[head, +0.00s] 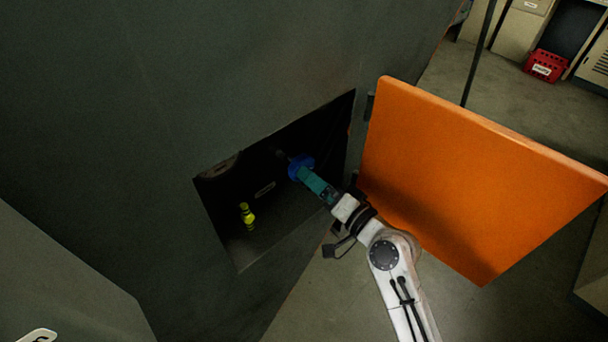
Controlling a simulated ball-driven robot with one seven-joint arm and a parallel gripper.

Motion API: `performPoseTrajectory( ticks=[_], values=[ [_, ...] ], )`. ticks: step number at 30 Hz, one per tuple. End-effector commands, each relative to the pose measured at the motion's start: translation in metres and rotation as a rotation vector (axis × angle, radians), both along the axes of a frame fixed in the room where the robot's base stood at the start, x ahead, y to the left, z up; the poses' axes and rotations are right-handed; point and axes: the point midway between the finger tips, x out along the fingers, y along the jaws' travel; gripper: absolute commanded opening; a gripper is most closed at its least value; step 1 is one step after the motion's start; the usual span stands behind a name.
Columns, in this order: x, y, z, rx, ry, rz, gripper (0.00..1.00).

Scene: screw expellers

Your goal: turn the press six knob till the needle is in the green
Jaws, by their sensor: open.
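A blue round knob (299,163) sits inside the dark opening (234,256) in a grey-green machine wall. My gripper (308,177), with a teal body, reaches into the opening from the lower right. Its front end is at the knob and overlaps it in the picture; I cannot tell whether the fingers touch it. The jaws are open, though the fingertips are hard to make out. A round pale-rimmed dial (218,168) shows partly at the opening's upper left edge. Its needle and any green zone cannot be seen. No press number is readable.
An orange door (470,180) stands open to the right of the opening, close to my arm. A yellow-green fitting (246,215) and a small label (264,190) are inside. A red box (546,66) sits on the floor at the far right.

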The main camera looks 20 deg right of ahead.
Motion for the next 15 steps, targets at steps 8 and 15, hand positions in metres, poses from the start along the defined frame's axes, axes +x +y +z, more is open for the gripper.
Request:
performPoseTrajectory(
  ticks=[8, 15],
  values=[
    [-0.035, -0.012, -0.001, 0.0, -0.001, -0.002, 0.98],
    [-0.039, -0.013, 0.0, 0.0, 0.0, 0.0, 0.98]
  ],
)
